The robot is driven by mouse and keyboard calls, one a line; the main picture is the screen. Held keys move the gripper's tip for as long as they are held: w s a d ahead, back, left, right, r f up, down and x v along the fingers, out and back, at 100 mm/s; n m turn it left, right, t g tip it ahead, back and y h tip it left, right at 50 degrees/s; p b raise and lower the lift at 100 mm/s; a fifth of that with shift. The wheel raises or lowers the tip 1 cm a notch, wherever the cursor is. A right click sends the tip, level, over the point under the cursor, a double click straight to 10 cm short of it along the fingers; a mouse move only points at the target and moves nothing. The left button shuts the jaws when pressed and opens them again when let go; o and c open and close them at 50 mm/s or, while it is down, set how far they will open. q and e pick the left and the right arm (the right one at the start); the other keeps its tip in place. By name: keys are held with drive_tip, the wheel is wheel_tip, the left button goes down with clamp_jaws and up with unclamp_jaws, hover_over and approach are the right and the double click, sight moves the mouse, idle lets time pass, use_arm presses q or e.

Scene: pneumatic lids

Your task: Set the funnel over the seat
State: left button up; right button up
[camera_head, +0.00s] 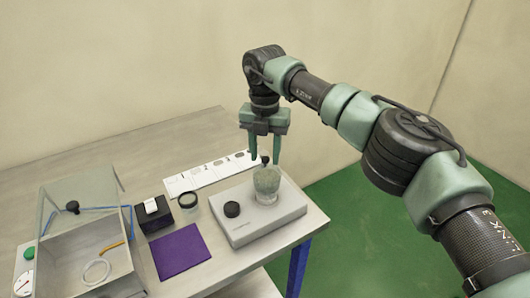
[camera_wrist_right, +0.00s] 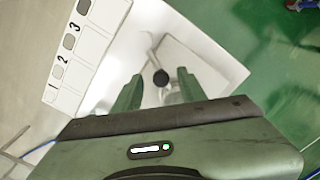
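A greenish, see-through cup-shaped piece (camera_head: 267,183), which may be the funnel, stands upright on a light grey block (camera_head: 246,225). A black knob (camera_head: 265,160) tops it; the knob also shows in the wrist view (camera_wrist_right: 160,77). I cannot make out a separate seat. My right gripper (camera_head: 265,157) points down over the piece. Its fingers are open, one on each side of the knob, with gaps showing in the wrist view (camera_wrist_right: 156,90). My left gripper is not in view.
A black disc knob (camera_head: 232,209) sits on the block. Left of it are a black-rimmed clear jar (camera_head: 188,201), a black box (camera_head: 155,219), a purple mat (camera_head: 180,251) and a clear-lidded case (camera_head: 88,262). A numbered white strip (camera_head: 205,175) lies behind.

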sight(265, 158)
wheel_tip(265, 158, up, 8)
drive_tip(key=shift+f+b, duration=0.1)
drive_tip(key=shift+b, duration=0.4)
